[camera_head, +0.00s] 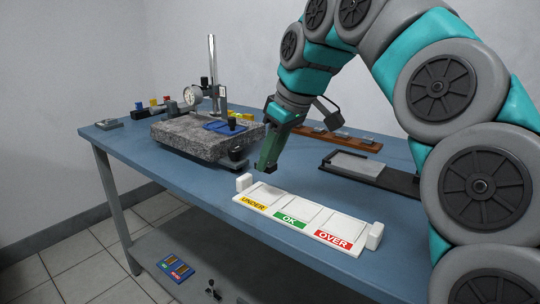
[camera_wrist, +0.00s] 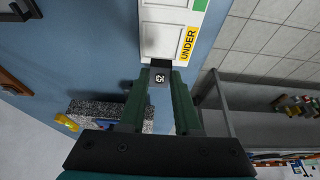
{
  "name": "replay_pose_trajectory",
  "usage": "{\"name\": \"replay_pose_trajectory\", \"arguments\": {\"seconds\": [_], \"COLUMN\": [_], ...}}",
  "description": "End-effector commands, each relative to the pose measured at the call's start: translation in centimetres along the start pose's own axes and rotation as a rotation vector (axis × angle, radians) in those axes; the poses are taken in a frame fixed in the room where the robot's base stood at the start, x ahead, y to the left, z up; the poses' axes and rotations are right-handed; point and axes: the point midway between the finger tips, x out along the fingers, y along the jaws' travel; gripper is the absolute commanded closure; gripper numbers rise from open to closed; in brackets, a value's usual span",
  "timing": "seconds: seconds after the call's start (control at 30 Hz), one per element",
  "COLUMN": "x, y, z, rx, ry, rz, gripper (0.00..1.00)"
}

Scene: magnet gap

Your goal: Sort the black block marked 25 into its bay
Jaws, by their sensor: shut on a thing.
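My gripper (camera_head: 266,166) is above the blue table, just behind the left end of the white sorting tray (camera_head: 376,236). The tray has three bays with a yellow UNDER label (camera_head: 254,204), a green OK label (camera_head: 290,220) and a red OVER label (camera_head: 333,240). In the wrist view my gripper's green fingers (camera_wrist: 158,100) are shut on a small dark block (camera_wrist: 159,78). The mark on its face looks like 25, turned sideways. In that view the block is close to the tray's UNDER end. The head view mostly hides the block behind the fingers.
A granite plate (camera_head: 180,139) with a dial gauge (camera_head: 193,95) on a post stands left of my gripper. A dark tray with a grey plate (camera_head: 357,166) and a brown wooden rack (camera_head: 340,138) lie behind right. The table front left of the tray is clear.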

Motion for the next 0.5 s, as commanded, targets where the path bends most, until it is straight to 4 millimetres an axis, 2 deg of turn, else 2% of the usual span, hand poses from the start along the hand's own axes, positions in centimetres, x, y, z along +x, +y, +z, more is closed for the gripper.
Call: {"name": "replay_pose_trajectory", "arguments": {"seconds": [0.5], "x": [2.5], "y": [0.0], "z": [1.1], "rx": [0.000], "ry": [-0.001], "rz": [0.000], "gripper": [1.00]}}
